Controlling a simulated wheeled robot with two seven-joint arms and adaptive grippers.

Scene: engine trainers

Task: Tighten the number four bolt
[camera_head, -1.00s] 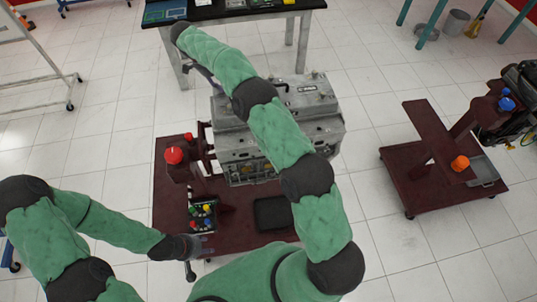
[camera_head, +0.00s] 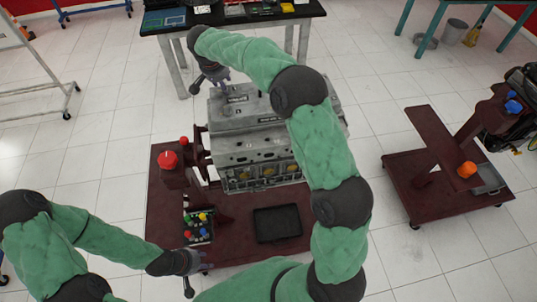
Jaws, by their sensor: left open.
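A grey engine block (camera_head: 258,178) is mounted on a dark red trainer stand (camera_head: 165,228). Its bolts are too small to tell apart, so I cannot pick out number four. My right arm arches over the engine's right side, and its dark gripper (camera_head: 219,84) hangs above the far left edge of the engine's top. I cannot tell whether it is open or holds anything. My left gripper (camera_head: 196,268) is open at the front left edge of the stand, apart from the engine.
A small tray with coloured pieces (camera_head: 199,226) and a black empty tray (camera_head: 277,223) lie on the stand's base. A red knob (camera_head: 167,159) stands at the left. A workbench (camera_head: 180,22) is behind, and a second red trolley (camera_head: 415,190) at right.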

